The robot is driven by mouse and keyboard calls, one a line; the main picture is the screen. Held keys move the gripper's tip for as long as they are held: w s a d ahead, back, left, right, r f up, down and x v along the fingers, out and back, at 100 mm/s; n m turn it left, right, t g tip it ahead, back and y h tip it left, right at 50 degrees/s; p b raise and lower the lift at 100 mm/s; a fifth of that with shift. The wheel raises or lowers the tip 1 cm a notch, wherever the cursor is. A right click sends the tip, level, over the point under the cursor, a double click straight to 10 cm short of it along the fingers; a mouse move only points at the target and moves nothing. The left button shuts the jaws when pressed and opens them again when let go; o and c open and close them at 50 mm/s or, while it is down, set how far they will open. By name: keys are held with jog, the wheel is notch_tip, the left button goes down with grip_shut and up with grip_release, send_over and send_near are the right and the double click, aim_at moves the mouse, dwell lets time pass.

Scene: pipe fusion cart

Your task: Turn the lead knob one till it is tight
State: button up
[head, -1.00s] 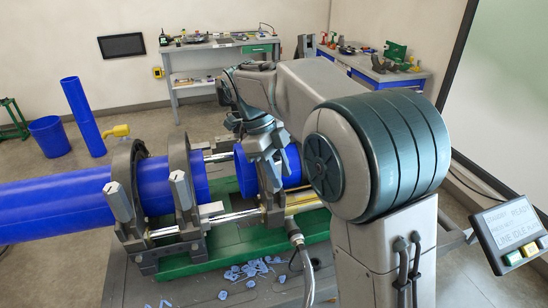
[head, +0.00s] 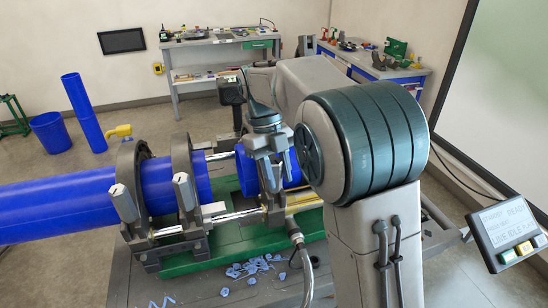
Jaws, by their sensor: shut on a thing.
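My gripper (head: 271,160) is in the head view, pointing down at the top of the right-hand clamp (head: 272,205) around the short blue pipe (head: 245,170). It is shut on a knob at that clamp's top; fingers and wrist hide most of the knob. I take it for the lead knob, but no label shows. Two similar grey knobs, one (head: 184,190) and another (head: 123,203), stand tilted on the two left clamps around the long blue pipe (head: 60,207).
The clamps sit on a green bed (head: 228,237) with silver rods. Blue shavings (head: 248,268) lie in front on the cart. A hose runs close below my gripper. A display panel (head: 508,232) stands at right. Workbenches (head: 215,55) are at the back.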

jog(key=shift+d+r+m, duration=0.15)
jog(key=shift+d+m, duration=0.05)
jog(key=shift+m, duration=0.1)
jog(key=shift+r+m+p, duration=0.1)
jog(key=shift+m+p, duration=0.3)
jog(key=shift+s+a+m+y+p, duration=0.15)
jog(key=shift+m+y+p, duration=0.35)
jog(key=shift+m, duration=0.2)
jog(key=shift+f, duration=0.2)
